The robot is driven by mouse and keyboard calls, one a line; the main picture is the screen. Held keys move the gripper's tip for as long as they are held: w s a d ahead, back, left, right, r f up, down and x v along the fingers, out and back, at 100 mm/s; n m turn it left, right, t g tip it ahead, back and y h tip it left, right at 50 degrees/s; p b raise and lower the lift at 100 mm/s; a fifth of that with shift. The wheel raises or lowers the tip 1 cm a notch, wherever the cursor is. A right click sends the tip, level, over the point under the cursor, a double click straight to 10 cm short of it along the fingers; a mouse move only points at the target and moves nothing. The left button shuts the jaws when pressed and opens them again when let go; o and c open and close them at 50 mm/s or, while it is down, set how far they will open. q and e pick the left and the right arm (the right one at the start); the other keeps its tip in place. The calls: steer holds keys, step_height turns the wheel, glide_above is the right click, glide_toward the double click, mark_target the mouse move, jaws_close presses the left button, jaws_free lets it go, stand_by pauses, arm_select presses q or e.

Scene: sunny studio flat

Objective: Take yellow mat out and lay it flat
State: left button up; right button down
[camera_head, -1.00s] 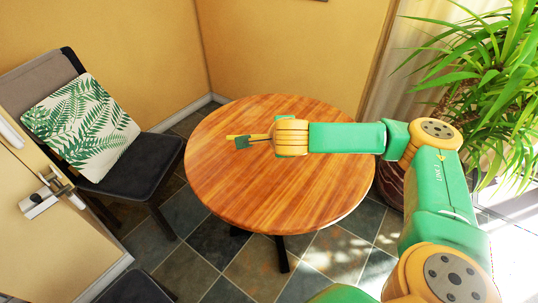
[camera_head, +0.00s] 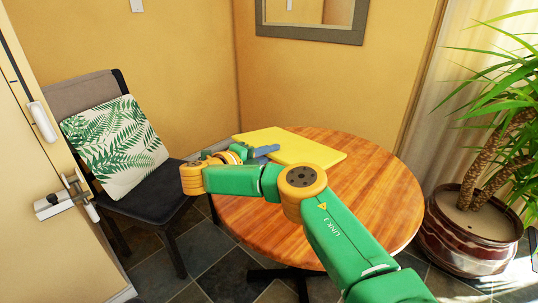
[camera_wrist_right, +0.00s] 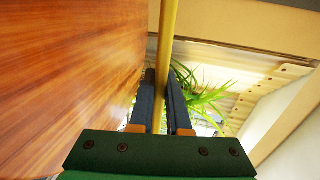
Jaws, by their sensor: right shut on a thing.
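The yellow mat (camera_head: 292,147) is a thin, flat, stiff-looking rectangle, held roughly level over the back part of the round wooden table (camera_head: 370,205). My right gripper (camera_head: 264,151) is shut on the mat's near left edge. In the right wrist view the mat (camera_wrist_right: 170,35) shows edge-on as a narrow strip between the dark fingers of the gripper (camera_wrist_right: 162,90), with the table top (camera_wrist_right: 70,80) to its left. I cannot tell whether the mat touches the table. My left gripper is not in view.
A dark chair (camera_head: 150,195) with a leaf-print cushion (camera_head: 115,148) stands left of the table. A door (camera_head: 40,190) is at the far left. A potted plant (camera_head: 470,230) stands close on the right. The visible table top holds nothing else.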

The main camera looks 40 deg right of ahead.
steer(key=b, duration=0.4)
glide_above(269, 206)
step_height(269, 206, down, 6)
steer(key=r, duration=0.1)
steer(key=f+b, duration=0.3)
steer(key=f, duration=0.3)
steer(key=shift+d+b, duration=0.2)
steer(key=shift+b, duration=0.15)
steer(key=shift+f+b, duration=0.45)
steer(key=shift+f, duration=0.25)
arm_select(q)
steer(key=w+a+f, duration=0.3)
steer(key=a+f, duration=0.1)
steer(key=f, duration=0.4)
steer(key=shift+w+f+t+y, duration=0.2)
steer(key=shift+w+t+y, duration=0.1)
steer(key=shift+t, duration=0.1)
arm_select(e)
steer(key=shift+f, duration=0.4)
arm_select(q)
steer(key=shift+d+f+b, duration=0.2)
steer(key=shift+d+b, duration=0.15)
steer(key=shift+b, duration=0.05)
arm_select(e)
steer(key=shift+f, duration=0.3)
